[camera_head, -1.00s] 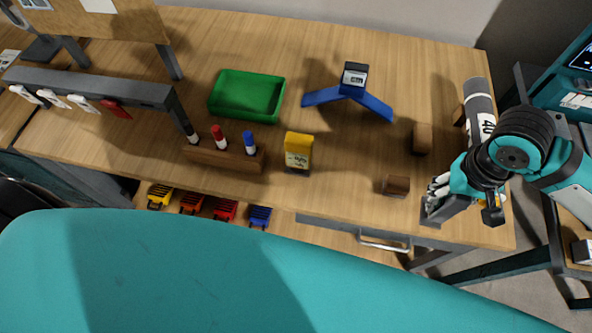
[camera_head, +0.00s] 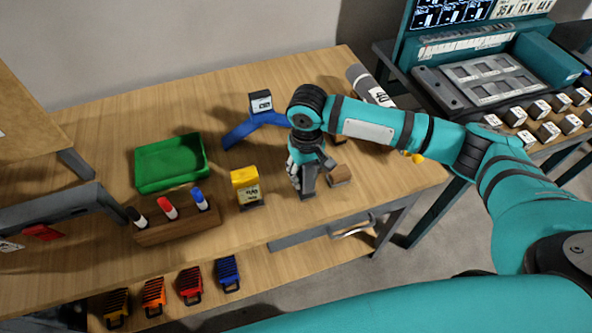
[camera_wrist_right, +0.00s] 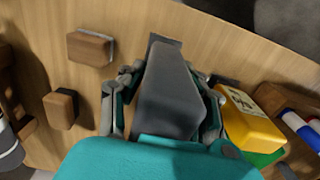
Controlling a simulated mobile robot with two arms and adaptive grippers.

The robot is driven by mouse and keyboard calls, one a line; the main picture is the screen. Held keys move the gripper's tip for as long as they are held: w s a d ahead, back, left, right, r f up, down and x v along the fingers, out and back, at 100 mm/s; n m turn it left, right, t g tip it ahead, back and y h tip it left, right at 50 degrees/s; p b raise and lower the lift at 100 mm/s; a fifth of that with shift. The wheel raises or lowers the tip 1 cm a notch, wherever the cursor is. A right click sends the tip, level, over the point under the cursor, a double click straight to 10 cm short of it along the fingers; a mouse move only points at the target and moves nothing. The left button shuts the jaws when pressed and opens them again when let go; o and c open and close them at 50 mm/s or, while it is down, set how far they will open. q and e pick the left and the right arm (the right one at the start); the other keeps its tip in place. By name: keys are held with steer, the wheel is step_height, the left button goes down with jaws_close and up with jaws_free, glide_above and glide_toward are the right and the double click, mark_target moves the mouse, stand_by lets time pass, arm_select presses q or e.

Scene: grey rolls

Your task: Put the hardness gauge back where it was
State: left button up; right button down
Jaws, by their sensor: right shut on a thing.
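My right gripper (camera_head: 308,182) is low over the table, between the yellow labelled box (camera_head: 246,187) and a brown block (camera_head: 340,175). In the right wrist view its fingers close on the two sides of a dark grey wedge-shaped thing (camera_wrist_right: 168,90). I cannot tell from its looks whether this is the hardness gauge, nor whether it touches the table. A small dark device with a pale face (camera_head: 260,101) sits on a blue angled stand (camera_head: 243,130) behind. The yellow box also shows in the wrist view (camera_wrist_right: 252,122), close beside the right finger. My left gripper is not in view.
A green tray (camera_head: 170,165) and a wooden holder (camera_head: 178,230) with three markers are at the left. A grey roll (camera_head: 368,86) lies at the back right, partly behind my arm. The front strip of table is clear.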

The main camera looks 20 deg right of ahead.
steer(key=w, duration=0.1)
steer(key=w+a, duration=0.1)
steer(key=w, duration=0.1)
steer(key=shift+w+f, duration=0.1)
steer(key=shift+f, duration=0.05)
step_height(320, 180, down, 3)
steer(key=shift+f+p, duration=0.2)
steer(key=shift+p, duration=0.45)
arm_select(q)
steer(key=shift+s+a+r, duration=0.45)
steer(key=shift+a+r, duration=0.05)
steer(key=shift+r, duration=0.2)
arm_select(e)
steer(key=shift+f, duration=0.1)
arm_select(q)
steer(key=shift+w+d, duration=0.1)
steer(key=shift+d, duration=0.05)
arm_select(e)
steer(key=shift+f, duration=0.1)
steer(key=c, duration=0.9)
jaws_free()
arm_select(q)
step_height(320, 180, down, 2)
steer(key=shift+b, duration=1.05)
arm_select(e)
step_height(320, 180, up, 12)
steer(key=shift+r, duration=0.15)
